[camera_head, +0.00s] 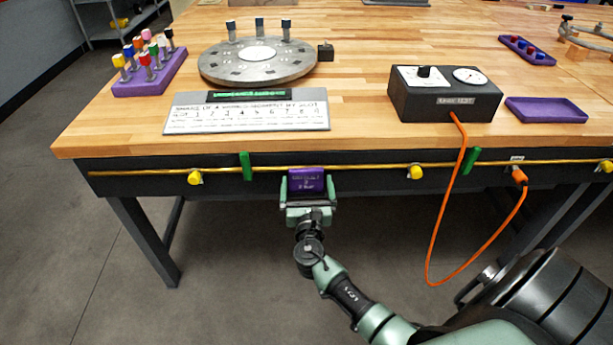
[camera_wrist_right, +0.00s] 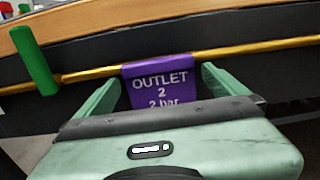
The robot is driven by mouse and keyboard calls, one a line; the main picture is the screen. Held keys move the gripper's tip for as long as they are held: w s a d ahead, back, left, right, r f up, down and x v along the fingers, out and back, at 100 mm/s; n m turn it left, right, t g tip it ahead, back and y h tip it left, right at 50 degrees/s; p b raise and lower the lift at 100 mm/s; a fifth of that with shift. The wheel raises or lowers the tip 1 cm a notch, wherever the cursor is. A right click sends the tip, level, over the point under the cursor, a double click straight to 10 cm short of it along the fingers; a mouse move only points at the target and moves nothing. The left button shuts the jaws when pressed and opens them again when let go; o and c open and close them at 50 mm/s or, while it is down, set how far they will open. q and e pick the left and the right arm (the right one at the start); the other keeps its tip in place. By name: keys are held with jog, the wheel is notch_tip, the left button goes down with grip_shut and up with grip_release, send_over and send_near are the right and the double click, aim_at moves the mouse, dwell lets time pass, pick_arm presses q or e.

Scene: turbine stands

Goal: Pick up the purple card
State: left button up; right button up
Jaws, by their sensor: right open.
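The purple card (camera_head: 308,182) hangs on the brass pipe along the table's front apron. My right gripper (camera_head: 309,186) is in front of the card in the head view. In the wrist view the fingers of my right gripper (camera_wrist_right: 160,88) are open, one on each side of the card, with a gap visible on both sides. My left gripper is not in view.
The brass pipe (camera_head: 360,169) carries yellow knobs (camera_head: 195,178) and green handles (camera_head: 246,165). An orange hose (camera_head: 437,230) loops down from a black gauge box (camera_head: 443,100) to the right. The table's front edge (camera_head: 380,148) lies just above the gripper.

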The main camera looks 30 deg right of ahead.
jog(key=shift+x, duration=1.2)
jog(key=shift+a, duration=0.1)
jog(key=c, duration=1.1)
